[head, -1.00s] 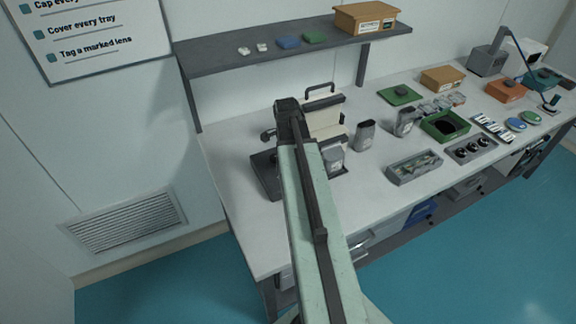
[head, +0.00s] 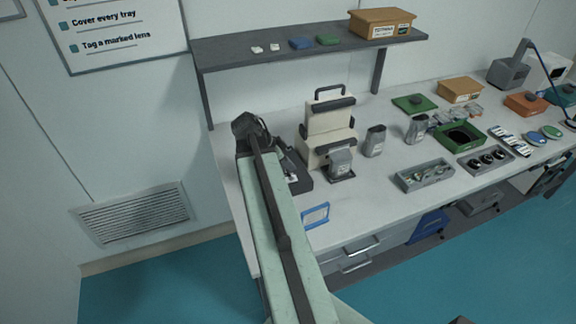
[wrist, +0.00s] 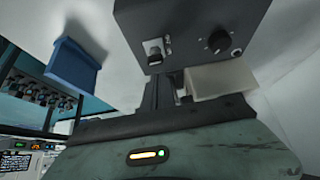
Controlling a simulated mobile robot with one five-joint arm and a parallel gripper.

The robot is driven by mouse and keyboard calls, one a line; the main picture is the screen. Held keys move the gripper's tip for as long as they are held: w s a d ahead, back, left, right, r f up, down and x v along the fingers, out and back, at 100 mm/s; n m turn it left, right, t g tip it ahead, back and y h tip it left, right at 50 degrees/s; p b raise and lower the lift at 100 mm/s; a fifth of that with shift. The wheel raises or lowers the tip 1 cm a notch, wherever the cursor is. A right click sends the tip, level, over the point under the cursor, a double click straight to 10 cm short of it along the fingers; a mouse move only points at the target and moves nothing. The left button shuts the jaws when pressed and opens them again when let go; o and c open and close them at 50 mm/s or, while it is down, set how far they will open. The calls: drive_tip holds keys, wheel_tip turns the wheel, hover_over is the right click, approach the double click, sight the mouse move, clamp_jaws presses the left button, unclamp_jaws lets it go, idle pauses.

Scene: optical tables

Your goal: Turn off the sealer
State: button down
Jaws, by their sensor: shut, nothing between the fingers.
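A dark grey box with a control face, which I take to be the sealer (wrist: 190,28), fills the top of the wrist view. A small black-and-white switch (wrist: 154,52) and a round black knob (wrist: 217,41) are on that face. In the head view a dark box, seemingly the same sealer (head: 297,184), lies just right of my arm's end, partly hidden. My gripper (wrist: 165,85) is shut and empty, just below the switch in the wrist picture; I cannot tell whether it touches. The switch's position is unclear.
A cream machine (head: 328,122) with a top handle stands beside the dark box. A grey tray (head: 423,177) and several containers stand farther right. A shelf (head: 235,55) hangs above the table.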

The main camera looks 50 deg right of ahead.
drive_tip(key=shift+s+d+r+p, duration=0.15)
drive_tip(key=shift+d+r+p, duration=0.05)
drive_tip(key=shift+r+p, duration=0.45)
drive_tip(key=shift+s+d+r, duration=0.15)
drive_tip(key=shift+d+r, duration=0.2)
drive_tip(key=p+v, duration=0.8)
drive_tip(key=v, duration=0.1)
drive_tip(key=shift+r, duration=0.15)
